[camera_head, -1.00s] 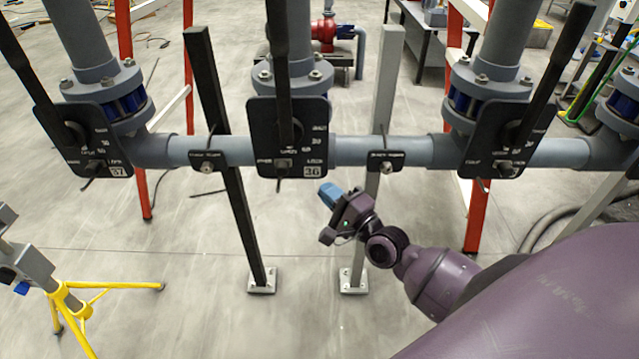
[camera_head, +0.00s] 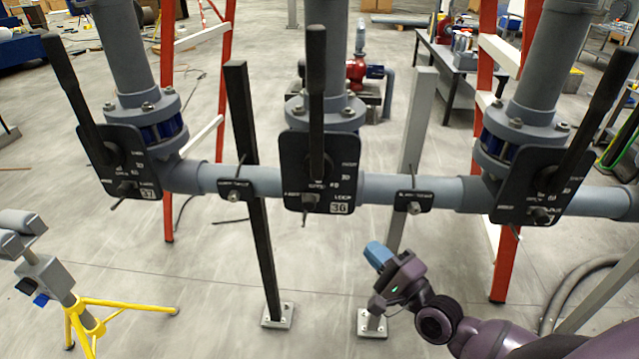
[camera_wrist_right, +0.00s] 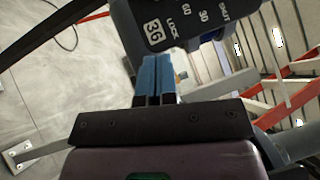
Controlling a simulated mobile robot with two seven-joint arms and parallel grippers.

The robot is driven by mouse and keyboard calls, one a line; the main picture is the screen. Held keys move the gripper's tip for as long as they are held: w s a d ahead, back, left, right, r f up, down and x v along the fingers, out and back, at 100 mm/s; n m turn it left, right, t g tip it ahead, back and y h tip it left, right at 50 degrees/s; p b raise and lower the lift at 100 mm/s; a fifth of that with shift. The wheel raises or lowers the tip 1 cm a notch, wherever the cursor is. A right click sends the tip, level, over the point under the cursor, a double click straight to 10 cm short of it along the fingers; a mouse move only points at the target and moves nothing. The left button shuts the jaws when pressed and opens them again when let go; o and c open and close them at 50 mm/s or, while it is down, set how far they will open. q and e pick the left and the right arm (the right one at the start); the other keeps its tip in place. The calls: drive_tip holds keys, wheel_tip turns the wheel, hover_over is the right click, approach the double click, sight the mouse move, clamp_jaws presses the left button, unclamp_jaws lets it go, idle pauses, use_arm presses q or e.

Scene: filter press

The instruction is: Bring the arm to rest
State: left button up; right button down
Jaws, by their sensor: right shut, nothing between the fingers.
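My right gripper (camera_head: 378,254) has blue fingertips and a purple wrist. It is in the lower right of the head view, in front of and below the horizontal grey pipe (camera_head: 375,188). In the right wrist view its blue fingers (camera_wrist_right: 153,78) are together with nothing held between them. The fingers point toward the black plate marked 36 (camera_wrist_right: 165,25), which looks apart from them. In the head view that valve plate (camera_head: 345,175) is up and left of the gripper, with its black lever (camera_head: 316,100) upright. My left gripper is not in view.
Valve plate 37 (camera_head: 112,165) stands left and another valve plate (camera_head: 545,190) right, both with tilted levers. Black (camera_head: 262,240) and grey (camera_head: 412,130) posts stand on the floor. A yellow tripod (camera_head: 125,306) is lower left. Red ladder legs (camera_head: 506,255) stand behind. Floor between is open.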

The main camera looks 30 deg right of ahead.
drive_tip(key=s+a+f+n+g+h, duration=0.1)
drive_tip(key=s+f+n+g, duration=0.3)
drive_tip(key=f+n, duration=0.4)
drive_tip(key=s+a+f+n+g+h, duration=0.1)
drive_tip(key=s+f+n+g+h, duration=0.2)
drive_tip(key=s+f+n, duration=0.4)
wheel_tip(320, 180, down, 3)
drive_tip(key=n+g, duration=0.1)
drive_tip(key=n, duration=0.2)
drive_tip(key=shift+s+a+r+n+h, duration=0.2)
drive_tip(key=shift+a+n+h, duration=0.1)
drive_tip(key=shift+a+h, duration=0.1)
